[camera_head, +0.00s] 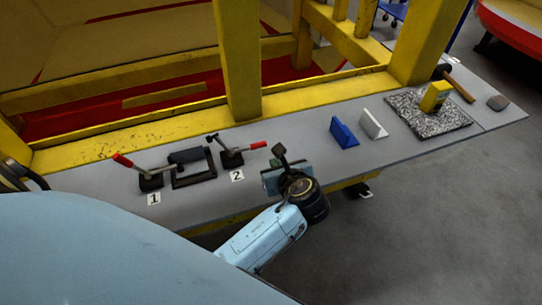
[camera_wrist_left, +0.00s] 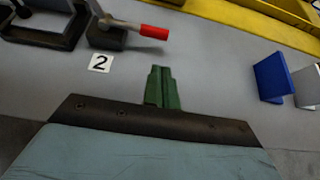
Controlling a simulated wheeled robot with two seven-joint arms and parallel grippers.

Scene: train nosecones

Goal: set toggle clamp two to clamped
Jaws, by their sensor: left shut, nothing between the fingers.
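Toggle clamp two (camera_head: 232,157) stands on the grey bench above the label "2" (camera_head: 237,176). Its red-tipped handle (camera_head: 256,145) points right and lies low, close to level. In the left wrist view the red handle (camera_wrist_left: 154,32) shows at the top, with the label (camera_wrist_left: 100,63) below the clamp's dark base. My left gripper (camera_head: 270,168) is to the right of clamp two, over the bench's front part. Its green fingers (camera_wrist_left: 162,88) are together, empty and apart from the handle. My right gripper is not in view.
Toggle clamp one (camera_head: 150,180), with a raised red handle, and a black frame (camera_head: 192,166) stand left of clamp two. A blue block (camera_head: 343,132), a white block (camera_head: 373,125) and a speckled mat (camera_head: 452,118) lie to the right. A yellow post (camera_head: 238,60) rises behind.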

